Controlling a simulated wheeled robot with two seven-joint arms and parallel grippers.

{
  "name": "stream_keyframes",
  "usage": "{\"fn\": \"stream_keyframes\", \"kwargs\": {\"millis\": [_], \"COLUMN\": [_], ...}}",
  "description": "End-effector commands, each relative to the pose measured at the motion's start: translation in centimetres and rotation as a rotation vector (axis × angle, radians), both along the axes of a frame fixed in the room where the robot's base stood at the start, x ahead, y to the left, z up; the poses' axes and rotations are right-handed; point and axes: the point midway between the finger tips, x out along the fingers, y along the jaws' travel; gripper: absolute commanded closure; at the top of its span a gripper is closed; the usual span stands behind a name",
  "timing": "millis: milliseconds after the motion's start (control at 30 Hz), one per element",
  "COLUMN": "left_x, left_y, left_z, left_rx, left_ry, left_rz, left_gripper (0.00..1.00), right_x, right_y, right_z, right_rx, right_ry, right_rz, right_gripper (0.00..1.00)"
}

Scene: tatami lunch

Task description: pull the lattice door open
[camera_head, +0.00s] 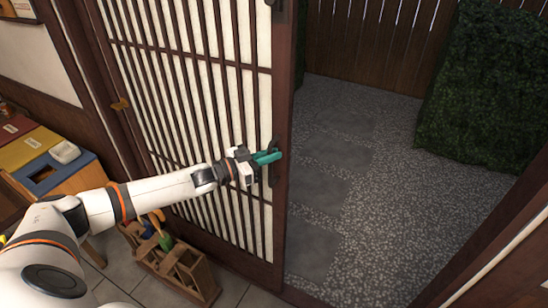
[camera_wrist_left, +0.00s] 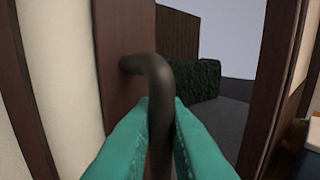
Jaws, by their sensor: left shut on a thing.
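The lattice door (camera_head: 199,95) has dark wooden bars over pale panels and stands open, with a wide gap to the right of its edge. Its dark handle (camera_head: 272,174) is on the door's right stile. My left gripper (camera_head: 270,157) has teal fingers and is shut on this handle. In the left wrist view the handle (camera_wrist_left: 155,80) is a dark bent bar that runs down between the two teal fingers of my left gripper (camera_wrist_left: 160,140). The door's stile (camera_wrist_left: 120,45) is just behind it. My right gripper is not in view.
Beyond the doorway are a grey gravel path with stone slabs (camera_head: 318,190), a hedge (camera_head: 487,90) and a wooden fence (camera_head: 365,45). A wooden tool caddy (camera_head: 180,268) stands on the floor below my left arm. Colored bins (camera_head: 40,155) are at the left.

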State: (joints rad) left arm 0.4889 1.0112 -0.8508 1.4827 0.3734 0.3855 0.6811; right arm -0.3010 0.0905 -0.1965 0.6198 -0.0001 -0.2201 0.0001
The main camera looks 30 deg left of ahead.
Motion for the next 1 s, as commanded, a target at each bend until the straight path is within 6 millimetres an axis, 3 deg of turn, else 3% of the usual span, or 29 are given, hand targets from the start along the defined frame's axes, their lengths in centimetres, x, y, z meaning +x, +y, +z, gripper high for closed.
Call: {"fn": "stream_keyframes", "kwargs": {"millis": [267, 300, 400, 733, 1000], "left_x": [0.1, 0.1, 0.0, -0.3, -3.7], "left_y": [0.1, 0.1, 0.1, 0.3, 2.6], "left_z": [0.0, 0.0, 0.0, -0.1, -0.5], "left_rx": [0.001, 0.001, 0.001, 0.001, 0.003], "left_ry": [0.000, 0.000, 0.000, 0.001, 0.005], "left_rz": [0.003, 0.003, 0.002, 0.001, 0.003], "left_gripper": [1.00, 0.81, 0.69, 0.69, 0.69], "right_x": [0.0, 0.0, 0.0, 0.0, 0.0], "right_y": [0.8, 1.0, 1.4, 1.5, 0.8], "right_z": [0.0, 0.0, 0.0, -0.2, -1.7], "right_rx": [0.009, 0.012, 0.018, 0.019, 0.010], "right_ry": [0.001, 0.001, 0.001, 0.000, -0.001], "right_rz": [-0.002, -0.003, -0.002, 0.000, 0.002], "right_gripper": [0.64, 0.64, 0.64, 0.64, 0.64]}}
